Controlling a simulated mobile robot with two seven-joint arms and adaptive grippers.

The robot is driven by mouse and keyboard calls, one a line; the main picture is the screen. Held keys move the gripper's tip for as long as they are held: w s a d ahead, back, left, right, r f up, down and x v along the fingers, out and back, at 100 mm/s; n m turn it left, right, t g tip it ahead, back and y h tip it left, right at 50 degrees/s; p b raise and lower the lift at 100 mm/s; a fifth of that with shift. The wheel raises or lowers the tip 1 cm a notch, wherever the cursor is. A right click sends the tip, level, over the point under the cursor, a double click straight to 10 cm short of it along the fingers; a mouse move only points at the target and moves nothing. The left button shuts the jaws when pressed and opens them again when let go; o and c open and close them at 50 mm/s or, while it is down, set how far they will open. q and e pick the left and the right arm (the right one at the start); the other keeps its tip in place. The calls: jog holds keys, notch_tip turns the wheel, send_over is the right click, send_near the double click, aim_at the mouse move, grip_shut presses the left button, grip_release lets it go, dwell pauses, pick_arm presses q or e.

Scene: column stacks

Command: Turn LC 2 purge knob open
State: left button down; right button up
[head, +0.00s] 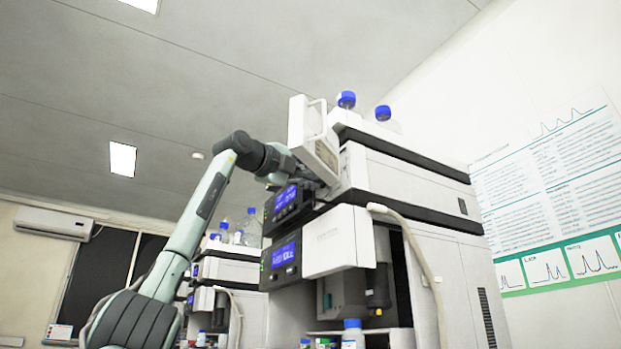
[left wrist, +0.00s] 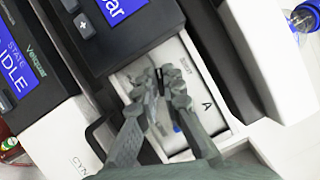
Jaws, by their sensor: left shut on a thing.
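The LC stack (head: 408,190) stands at centre right in the head view, with white and dark modules. My left arm reaches it from the left, and its gripper is largely hidden there near the white front parts. In the left wrist view, my left gripper (left wrist: 163,75) is shut, its fingertips together at a pale recessed panel (left wrist: 188,60) marked with a letter A. A small dark part shows between the fingertips. It looks like the purge knob, but the fingers hide most of it and its angle cannot be told. My right gripper is not in view.
Blue-lit displays (head: 284,254) sit on the stack's front. Blue-capped bottles (head: 346,100) stand on top. A pale hose (head: 412,243) hangs down the front. Another stack (head: 228,272) stands behind to the left. A chart poster (head: 550,190) is on the right wall.

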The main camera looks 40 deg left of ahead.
pick_arm(q)
jog(key=shift+n+g+p, duration=0.5)
jog(key=shift+n+g, duration=0.1)
jog(key=shift+n, duration=0.7)
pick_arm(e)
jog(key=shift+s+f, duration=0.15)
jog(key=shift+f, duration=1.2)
pick_arm(q)
jog(key=c, duration=1.7)
grip_release()
jog(key=shift+s, duration=0.1)
jog(key=s, duration=0.4)
jog(key=s+d, duration=0.1)
jog(key=s, duration=0.6)
jog(key=shift+s+d+f, duration=0.2)
jog(key=shift+s+f, duration=0.05)
jog(key=shift+s, duration=0.1)
